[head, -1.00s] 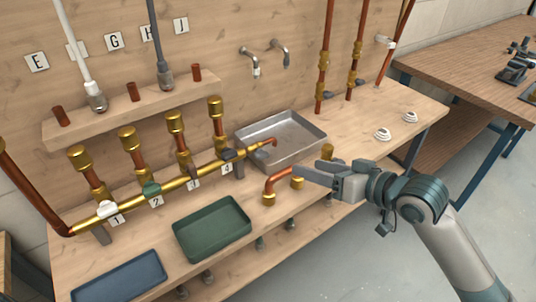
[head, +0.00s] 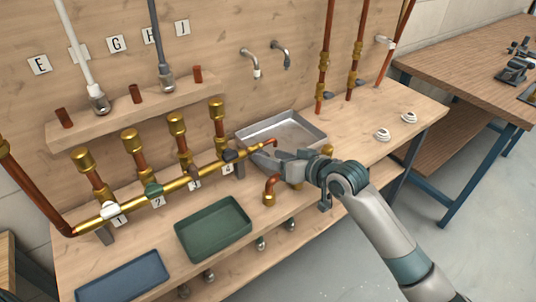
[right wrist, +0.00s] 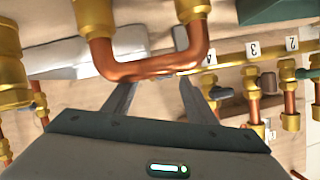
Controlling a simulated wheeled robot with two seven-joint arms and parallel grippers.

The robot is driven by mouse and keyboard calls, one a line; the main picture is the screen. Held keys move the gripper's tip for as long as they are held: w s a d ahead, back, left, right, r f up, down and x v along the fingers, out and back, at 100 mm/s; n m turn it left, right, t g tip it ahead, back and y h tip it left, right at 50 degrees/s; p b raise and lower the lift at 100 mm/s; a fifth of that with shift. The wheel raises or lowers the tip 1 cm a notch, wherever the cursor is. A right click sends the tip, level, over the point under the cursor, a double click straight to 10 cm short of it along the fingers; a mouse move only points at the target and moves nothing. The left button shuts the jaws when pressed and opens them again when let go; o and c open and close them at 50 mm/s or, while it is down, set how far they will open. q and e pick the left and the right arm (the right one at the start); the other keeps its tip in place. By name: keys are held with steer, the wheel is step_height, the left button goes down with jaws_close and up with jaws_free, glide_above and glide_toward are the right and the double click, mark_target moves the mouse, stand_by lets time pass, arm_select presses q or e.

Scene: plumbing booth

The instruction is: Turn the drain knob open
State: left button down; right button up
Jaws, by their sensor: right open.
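The brass manifold (head: 170,189) ends at the right in a drain outlet with a small copper spout (head: 270,143) over the metal tray. A small dark grey drain knob (head: 259,154) sits at this end; it is small and its angle is hard to read. My right gripper (head: 281,154) is open and empty just right of the knob, its fingers pointing left at it. In the right wrist view, the fingers (right wrist: 158,84) are spread apart behind a copper U-bend (right wrist: 150,66), which hides the knob area. My left gripper is out of view.
The copper bend (head: 270,186) with brass ends stands close under my right gripper. The metal tray (head: 312,131) lies behind it. A green tray (head: 214,229) and blue tray (head: 122,279) are at the front. Numbered valves line the manifold. The bench right of the metal tray is mostly clear.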

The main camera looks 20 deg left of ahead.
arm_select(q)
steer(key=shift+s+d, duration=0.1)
arm_select(e)
steer(key=shift+x, duration=1.05)
